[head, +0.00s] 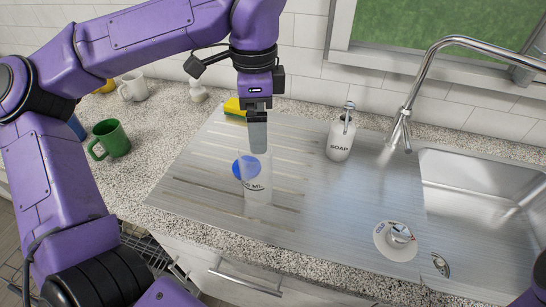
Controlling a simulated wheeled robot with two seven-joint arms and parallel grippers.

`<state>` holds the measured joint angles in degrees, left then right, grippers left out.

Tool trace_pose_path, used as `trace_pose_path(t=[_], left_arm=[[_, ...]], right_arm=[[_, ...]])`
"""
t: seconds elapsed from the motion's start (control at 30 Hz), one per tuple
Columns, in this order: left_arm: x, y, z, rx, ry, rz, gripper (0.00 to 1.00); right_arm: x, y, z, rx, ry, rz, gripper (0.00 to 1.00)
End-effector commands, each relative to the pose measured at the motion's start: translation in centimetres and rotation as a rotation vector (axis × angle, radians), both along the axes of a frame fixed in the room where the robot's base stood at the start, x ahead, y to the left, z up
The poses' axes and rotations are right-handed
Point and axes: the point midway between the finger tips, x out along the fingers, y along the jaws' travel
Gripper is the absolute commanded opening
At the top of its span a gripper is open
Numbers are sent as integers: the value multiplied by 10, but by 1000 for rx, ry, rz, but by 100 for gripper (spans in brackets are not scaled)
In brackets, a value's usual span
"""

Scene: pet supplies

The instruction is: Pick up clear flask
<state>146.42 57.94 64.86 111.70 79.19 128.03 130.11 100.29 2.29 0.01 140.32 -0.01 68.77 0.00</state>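The clear flask (258,198) stands upright on the ribbed steel drainboard. It is see-through, with dark "ML" lettering on its side. A blue round patch (245,168) shows at its upper left; I cannot tell whether it is on the flask or behind it. My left gripper (257,150) points down at the flask's top, its grey fingers overlapping the upper part in the picture. The fingers are seen edge-on, so their gap is hidden and I cannot tell whether they touch the flask. My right gripper is out of view.
A white soap bottle (339,141) stands right of the flask, with a yellow sponge (234,107) behind. A green mug (113,138) and white mug (133,87) stand left.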

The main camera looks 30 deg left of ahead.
Motion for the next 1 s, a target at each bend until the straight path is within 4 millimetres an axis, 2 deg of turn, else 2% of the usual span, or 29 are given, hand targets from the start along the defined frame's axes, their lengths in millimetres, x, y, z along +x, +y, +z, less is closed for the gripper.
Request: trace_pose_path(t=[0.33,0.53,0.6,0.7,0.9,0.97,1.0], left_arm=[[-2,2,-50,-1,3,3,100],[1,7,-81,-2,8,1,100],[1,6,-94,-1,5,0,100],[1,6,-103,-1,3,1,100],[2,6,-105,-1,1,-1,100],[2,6,-104,-1,1,-1,80],[2,6,-104,-1,1,-1,67]], right_arm=[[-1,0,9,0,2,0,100],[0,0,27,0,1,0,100],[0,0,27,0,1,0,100],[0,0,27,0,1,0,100],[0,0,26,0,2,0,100],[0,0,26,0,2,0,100],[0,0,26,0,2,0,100]])
